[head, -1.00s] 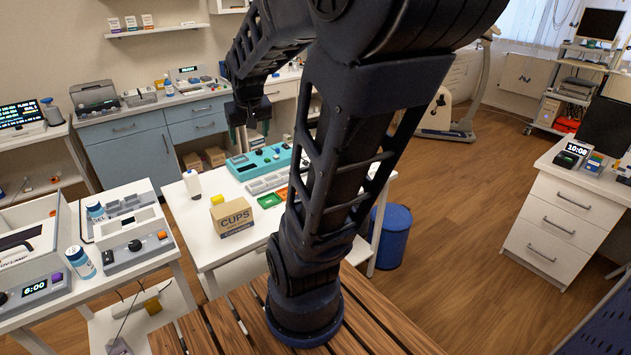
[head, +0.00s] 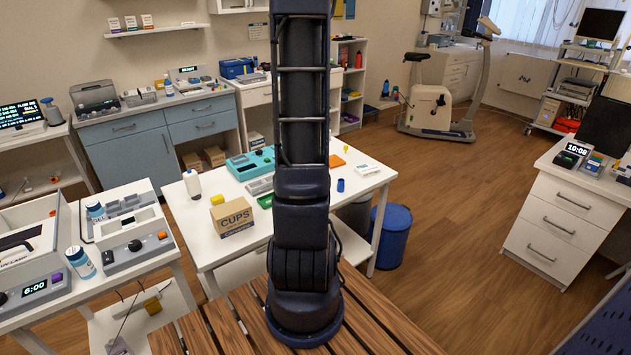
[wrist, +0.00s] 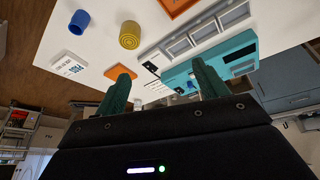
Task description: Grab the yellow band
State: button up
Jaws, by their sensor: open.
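A ribbed yellow band (wrist: 130,35), like a short roll, stands on the white table in the wrist view. A blue cylinder (wrist: 79,20) is beside it on the left, and an orange piece (wrist: 120,72) lies just below it in the picture. My gripper (wrist: 160,66) is open, with its two green fingers apart and nothing seen between them. The band is beyond the fingertips, above and left of the middle of the gap, with no contact visible. In the head view my arm stands upright and hides part of the table; I cannot make out the gripper or the band there.

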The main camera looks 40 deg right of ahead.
jog(key=shift+m, duration=0.7)
jog(key=shift+w+d+f, duration=0.2)
jog(key=shift+d+f, duration=1.5)
jog(key=shift+f, duration=0.65)
jog(key=shift+w+d+f, duration=0.2)
jog(key=shift+d+f, duration=1.45)
jog(key=shift+f, duration=0.75)
jog(key=shift+w+d+f, duration=0.2)
jog(key=shift+d+f, duration=1.5)
jog(key=shift+f, duration=0.65)
jog(key=shift+a+x, duration=0.15)
jog(key=shift+x, duration=1.2)
jog(key=shift+a+x, duration=0.1)
jog(key=shift+x, duration=1.3)
jog(key=c, duration=1.1)
